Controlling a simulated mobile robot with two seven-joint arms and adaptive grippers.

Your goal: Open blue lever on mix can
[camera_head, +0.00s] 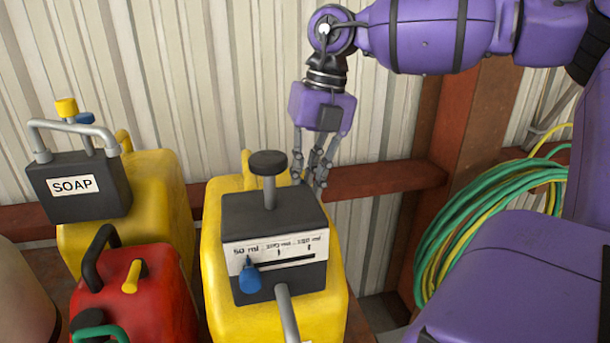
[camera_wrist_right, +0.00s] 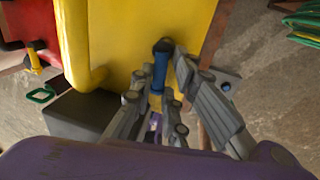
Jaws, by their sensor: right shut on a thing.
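The yellow can (camera_head: 323,302) with a dark grey box on top stands in the middle of the head view. I take it to be the mix can. The wrist view shows a yellow can wall (camera_wrist_right: 125,40) with a blue lever (camera_wrist_right: 159,66) standing off it. My right gripper (camera_head: 309,174) points down at the can's back right. In the wrist view its fingers (camera_wrist_right: 160,84) lie on both sides of the blue lever and are shut on it. The lever is hidden in the head view. My left gripper is out of view.
The box's front has a scale with a small blue knob (camera_head: 250,279). A yellow can with a SOAP box (camera_head: 80,188) and a red can (camera_head: 150,305) stand at left. Green and yellow hose (camera_head: 470,225) hangs at right. A ribbed metal wall (camera_head: 200,90) stands behind.

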